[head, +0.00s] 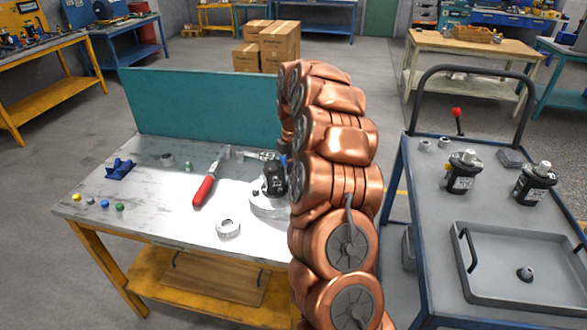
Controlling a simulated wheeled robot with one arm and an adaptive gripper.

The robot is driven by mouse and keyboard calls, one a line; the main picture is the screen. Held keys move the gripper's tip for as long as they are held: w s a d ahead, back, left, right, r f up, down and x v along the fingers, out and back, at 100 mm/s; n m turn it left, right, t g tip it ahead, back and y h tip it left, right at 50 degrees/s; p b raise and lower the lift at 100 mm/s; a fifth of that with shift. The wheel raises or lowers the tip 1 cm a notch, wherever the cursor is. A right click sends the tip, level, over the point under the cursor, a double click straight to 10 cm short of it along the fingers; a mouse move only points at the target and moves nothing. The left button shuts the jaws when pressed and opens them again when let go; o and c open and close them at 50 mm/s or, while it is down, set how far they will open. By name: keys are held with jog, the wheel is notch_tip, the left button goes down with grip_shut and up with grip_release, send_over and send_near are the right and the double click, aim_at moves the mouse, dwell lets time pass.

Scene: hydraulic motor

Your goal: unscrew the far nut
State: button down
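A black hydraulic motor (273,178) stands upright on a round silver base (266,205) near the right end of the workbench. My copper arm covers its right side. Small grey metal parts show above and behind the motor, at the arm's edge. They may be part of my gripper (268,156), but its fingers cannot be made out. The far nut cannot be told apart here; the motor's far side is hidden.
The workbench (140,205) holds a red-handled tool (206,186), a silver ring (228,229), a blue block (120,168) and small coloured pieces. A teal panel (195,105) closes its back. At right, a cart (425,190) carries two black motors (462,172) and a tray (480,290).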

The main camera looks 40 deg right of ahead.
jog(key=shift+n+p, duration=0.4)
jog(key=shift+n, duration=1)
jog(key=c, duration=1.2)
grip_release()
jog(key=shift+c, duration=0.2)
jog(key=shift+m+b, duration=0.5)
jog(key=shift+m, duration=0.2)
jog(key=m+b, duration=0.1)
jog(key=m, duration=0.3)
jog(key=shift+b, duration=0.4)
jog(key=m+b, duration=0.1)
jog(key=m, duration=0.4)
jog(key=shift+b, duration=0.4)
